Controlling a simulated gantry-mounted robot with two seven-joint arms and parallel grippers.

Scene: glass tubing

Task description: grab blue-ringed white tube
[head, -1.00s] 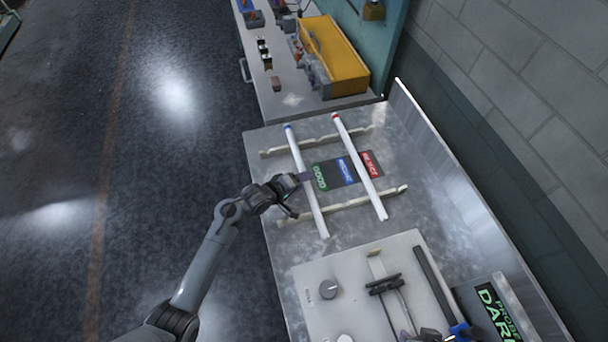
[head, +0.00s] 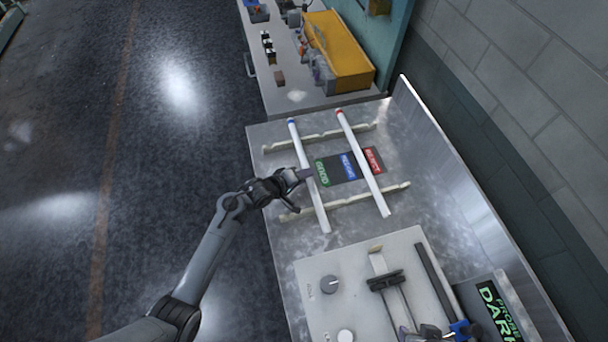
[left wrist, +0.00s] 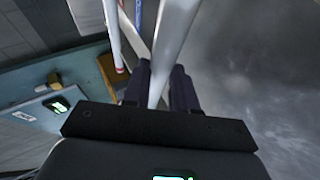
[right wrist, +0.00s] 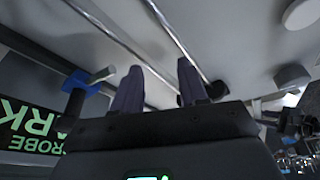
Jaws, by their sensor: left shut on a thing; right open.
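The blue-ringed white tube (head: 314,203) lies across two pale notched rails, its blue ring at the far end. My left gripper (head: 304,177) is shut on it near mid-length, coming from the left. In the left wrist view the tube (left wrist: 174,40) runs between the two dark fingers (left wrist: 160,88). I cannot tell whether it is clear of the rails. A red-ringed white tube (head: 365,168) lies roughly parallel on the right, apart from the gripper. My right gripper (right wrist: 158,68) is open, with nothing seen between its fingers.
A dark mat (head: 334,170) with GOOD, blue and red labels lies under the tubes. The rails (head: 350,199) cross beneath. A pale panel (head: 318,270) with knobs and a black slider stands nearer. A raised metal wall (head: 470,170) bounds the right; a yellow bin (head: 345,60) stands behind.

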